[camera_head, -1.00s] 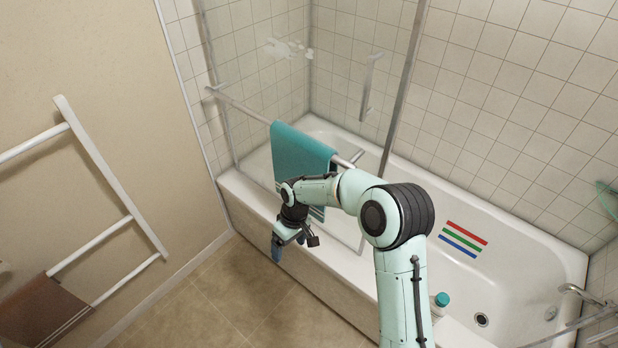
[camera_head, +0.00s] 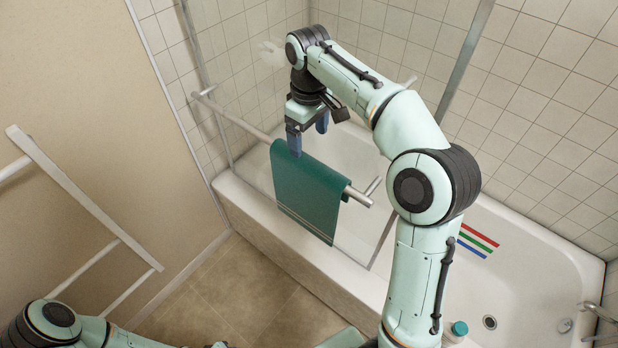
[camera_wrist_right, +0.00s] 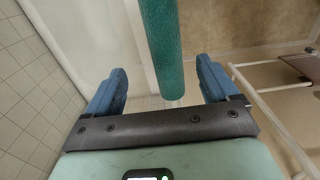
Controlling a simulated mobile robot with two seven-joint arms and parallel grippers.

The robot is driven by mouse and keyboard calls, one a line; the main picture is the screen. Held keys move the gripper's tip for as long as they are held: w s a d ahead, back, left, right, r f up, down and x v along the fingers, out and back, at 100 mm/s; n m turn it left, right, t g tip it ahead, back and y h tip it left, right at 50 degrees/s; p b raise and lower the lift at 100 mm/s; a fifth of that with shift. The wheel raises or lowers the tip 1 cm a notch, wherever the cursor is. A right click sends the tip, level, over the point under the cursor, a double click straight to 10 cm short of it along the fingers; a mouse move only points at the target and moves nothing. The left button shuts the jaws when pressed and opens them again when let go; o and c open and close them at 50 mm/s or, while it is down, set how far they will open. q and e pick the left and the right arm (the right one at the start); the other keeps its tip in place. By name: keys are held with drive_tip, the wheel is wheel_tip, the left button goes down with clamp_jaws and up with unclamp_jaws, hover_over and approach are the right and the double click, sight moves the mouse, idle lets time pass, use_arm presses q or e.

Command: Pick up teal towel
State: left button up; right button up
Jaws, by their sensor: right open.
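The teal towel (camera_head: 310,195) hangs folded over a metal bar (camera_head: 240,122) on the glass screen of the bathtub. In the right wrist view the towel (camera_wrist_right: 163,40) shows as a narrow teal strip, with the bar end below it. My right gripper (camera_head: 308,136) is open and empty, pointing down just above the towel's top fold. In the right wrist view its two blue fingers (camera_wrist_right: 160,88) stand on either side of the towel's line, apart from it. My left arm shows at the lower left of the head view; its gripper is out of sight.
The white bathtub (camera_head: 525,265) lies behind and right of the towel, with a teal-capped bottle (camera_head: 457,330) on its rim. The floor (camera_head: 240,285) before the tub is clear.

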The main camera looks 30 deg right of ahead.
sight(310, 159)
drive_tip(key=f, duration=0.2)
drive_tip(key=s+f+b, duration=0.1)
drive_tip(key=f, duration=0.2)
drive_tip(key=shift+a, duration=0.15)
drive_tip(key=shift+w+f, duration=0.1)
drive_tip(key=shift+f, duration=0.45)
drive_tip(key=f, duration=0.2)
drive_tip(key=f+b, duration=0.1)
drive_tip(key=f, duration=0.2)
drive_tip(key=shift+s+a, duration=0.15)
drive_tip(key=shift+s, duration=0.05)
use_arm(q)
drive_tip(key=s+f, duration=0.3)
drive_tip(key=shift+s+f, duration=0.1)
drive_tip(key=shift+s, duration=0.3)
use_arm(e)
drive_tip(key=shift+w, duration=0.1)
use_arm(q)
drive_tip(key=shift+a, duration=0.1)
use_arm(e)
drive_tip(key=c, duration=1.5)
